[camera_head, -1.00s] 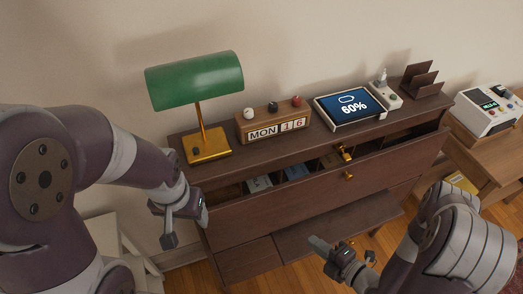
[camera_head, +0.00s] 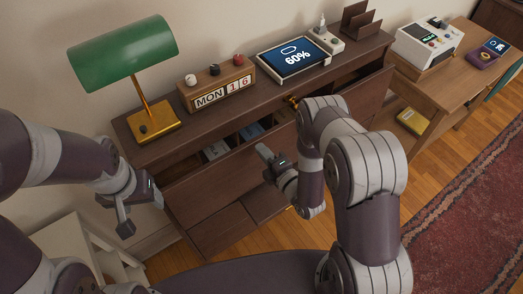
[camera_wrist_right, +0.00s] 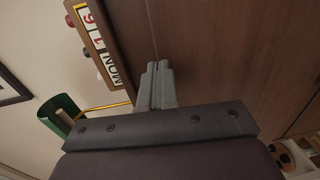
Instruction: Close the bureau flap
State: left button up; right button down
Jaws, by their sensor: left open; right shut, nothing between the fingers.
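The dark wooden bureau (camera_head: 130,124) stands against the wall. Its flap (camera_head: 208,187) leans out from the front, nearly upright, with a gap behind it showing compartments and papers. A brass fitting (camera_head: 293,101) shows at the top edge, and my right arm hides part of the flap. My right gripper (camera_head: 263,152) is shut and empty, in front of the flap's outer face. In the right wrist view its closed fingers (camera_wrist_right: 155,85) point at brown wood (camera_wrist_right: 225,50); contact cannot be told. My left gripper (camera_head: 142,212) is open and empty, left of the flap.
On the bureau top stand a green lamp (camera_head: 125,52), a calendar block (camera_head: 216,85), a tablet (camera_head: 293,58) and a letter rack (camera_head: 362,20). A side table (camera_head: 436,85) with a white device (camera_head: 428,42) is at right. A pale stand (camera_head: 75,240) is at lower left.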

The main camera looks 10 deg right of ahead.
aim_at(252, 140)
jog(key=shift+x, duration=0.8)
jog(key=shift+s+a, duration=0.1)
jog(key=shift+s, duration=0.1)
jog(key=shift+w, duration=0.15)
jog(key=b+x, duration=0.2)
jog(key=x, duration=0.1)
jog(key=shift+w+a+b, duration=0.2)
jog(key=shift+w+b, duration=0.1)
jog(key=shift+w, duration=0.1)
jog(key=shift+w+a+r, duration=0.15)
jog(key=shift+w+a, duration=0.05)
jog(key=shift+w, duration=0.15)
jog(key=shift+s+d, duration=0.15)
